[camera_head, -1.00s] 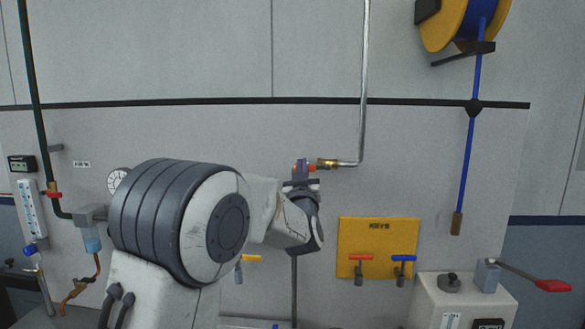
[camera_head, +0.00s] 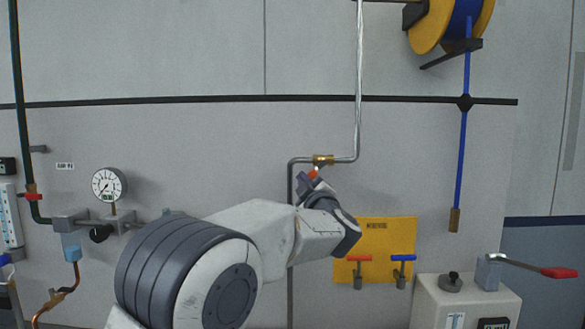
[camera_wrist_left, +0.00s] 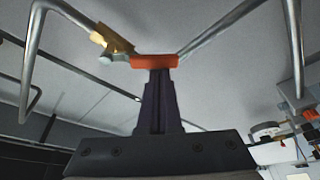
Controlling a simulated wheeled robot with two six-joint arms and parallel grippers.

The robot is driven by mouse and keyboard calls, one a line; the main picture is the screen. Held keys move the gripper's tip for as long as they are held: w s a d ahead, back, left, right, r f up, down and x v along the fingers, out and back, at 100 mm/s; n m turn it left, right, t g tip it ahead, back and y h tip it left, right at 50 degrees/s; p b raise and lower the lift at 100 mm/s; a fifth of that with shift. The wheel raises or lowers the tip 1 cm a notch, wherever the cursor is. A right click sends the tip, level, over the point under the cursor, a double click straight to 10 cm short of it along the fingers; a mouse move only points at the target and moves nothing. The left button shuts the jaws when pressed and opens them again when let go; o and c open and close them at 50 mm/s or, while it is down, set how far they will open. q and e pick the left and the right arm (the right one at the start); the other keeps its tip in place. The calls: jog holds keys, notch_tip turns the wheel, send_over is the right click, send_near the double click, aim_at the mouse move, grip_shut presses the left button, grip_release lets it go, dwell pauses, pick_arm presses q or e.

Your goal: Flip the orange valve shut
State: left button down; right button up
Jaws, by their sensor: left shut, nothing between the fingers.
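The valve has a brass body (camera_head: 322,160) on a short level run of silver pipe. Its orange handle (camera_head: 313,174) points down and slightly left from the body, out of line with that level run. In the left wrist view the orange handle (camera_wrist_left: 153,61) lies across the tips of my fingers, with the brass body (camera_wrist_left: 112,40) at its upper left. My left gripper (camera_head: 312,183) is shut and empty, just under the handle; its tips (camera_wrist_left: 158,75) are against or very close to it. My right gripper is not in view.
The silver pipe (camera_head: 359,80) rises right of the valve, and another leg drops at its left. A yellow plate (camera_head: 388,235) with a red and a blue tee handle is below right. A pressure gauge (camera_head: 109,185) is at left. A hose reel (camera_head: 450,20) hangs upper right.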

pick_arm(q)
jog(key=shift+w+d+f+n+g, duration=0.1)
jog(key=shift+d+f+n+g, duration=0.5)
jog(key=shift+n, duration=0.85)
jog(key=shift+s+d+f+n+g, duration=0.1)
jog(key=shift+d+f+n+g, duration=0.25)
jog(key=shift+d+n, duration=0.8)
jog(key=shift+w+d+f+n+g, duration=0.1)
jog(key=shift+d+f+n+g, duration=0.35)
jog(key=shift+n, duration=1.35)
jog(key=shift+a+r, duration=0.1)
jog(key=shift+a, duration=0.1)
